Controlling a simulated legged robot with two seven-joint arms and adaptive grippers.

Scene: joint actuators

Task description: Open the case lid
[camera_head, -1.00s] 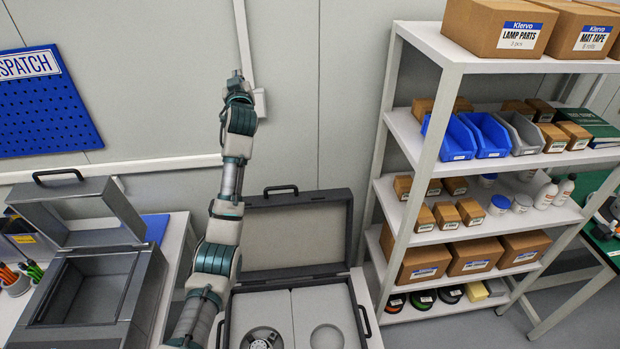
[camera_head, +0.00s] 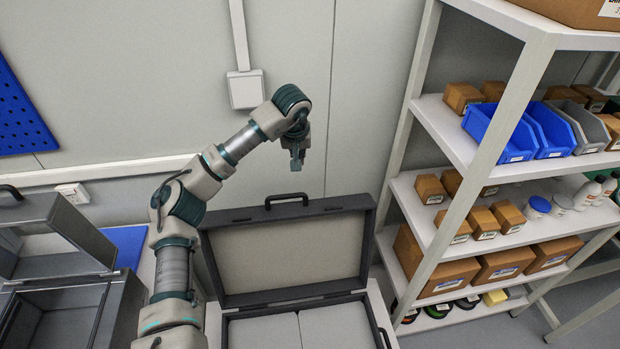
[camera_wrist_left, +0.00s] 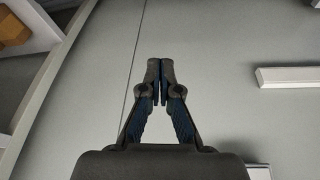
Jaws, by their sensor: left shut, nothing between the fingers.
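The dark grey case (camera_head: 222,334) stands on a white table with its lid (camera_head: 290,250) up, leaning back near the wall. The lid's black handle (camera_head: 287,200) is on its top edge. Light grey foam shows in the base, and the base's lower part is cut off by the frame. My left gripper (camera_head: 296,165) is above the handle, pointing down, apart from the lid. In the left wrist view the left gripper (camera_wrist_left: 160,68) has its fingers together, empty, with plain wall behind. My right gripper is not in view.
A grey box (camera_head: 70,310) with its own raised lid stands at the left. A white shelf rack (camera_head: 470,180) with cartons and blue bins stands close at the right. A wall box (camera_head: 245,88) is behind my arm.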

